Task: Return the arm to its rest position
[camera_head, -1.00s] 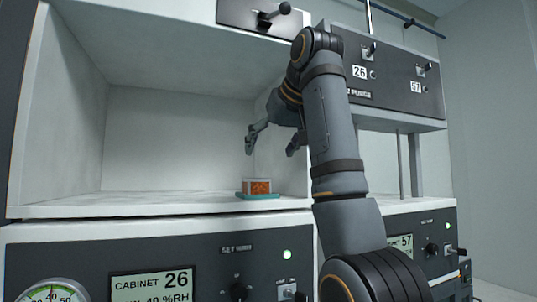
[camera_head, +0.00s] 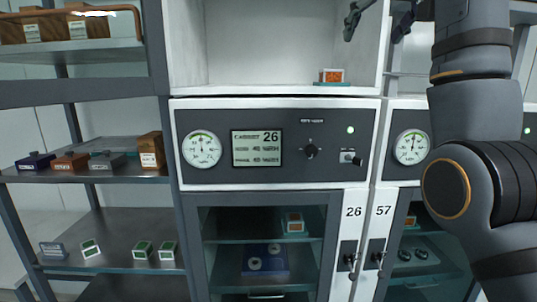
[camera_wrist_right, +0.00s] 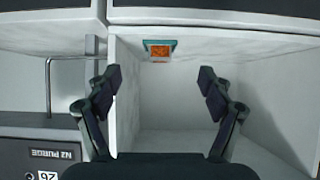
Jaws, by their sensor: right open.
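My right arm (camera_head: 477,75) comes up along the right side of the head view. Its gripper (camera_head: 378,20) is at the top edge, partly cut off, in front of the open cabinet's right wall. In the right wrist view the gripper (camera_wrist_right: 160,78) is open, with nothing between its fingers. A small orange-and-white box (camera_head: 333,75) sits on a teal base on the open cabinet's floor, below and apart from the gripper. The box also shows in the wrist view (camera_wrist_right: 158,51), which looks upside down. My left gripper is not in view.
The cabinet 26 panel (camera_head: 278,145) has a gauge, display and knobs. Glass-doored compartments are below it. A metal rack (camera_head: 105,185) with several small boxes stands at the left. The open cabinet (camera_head: 265,40) is otherwise empty where visible.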

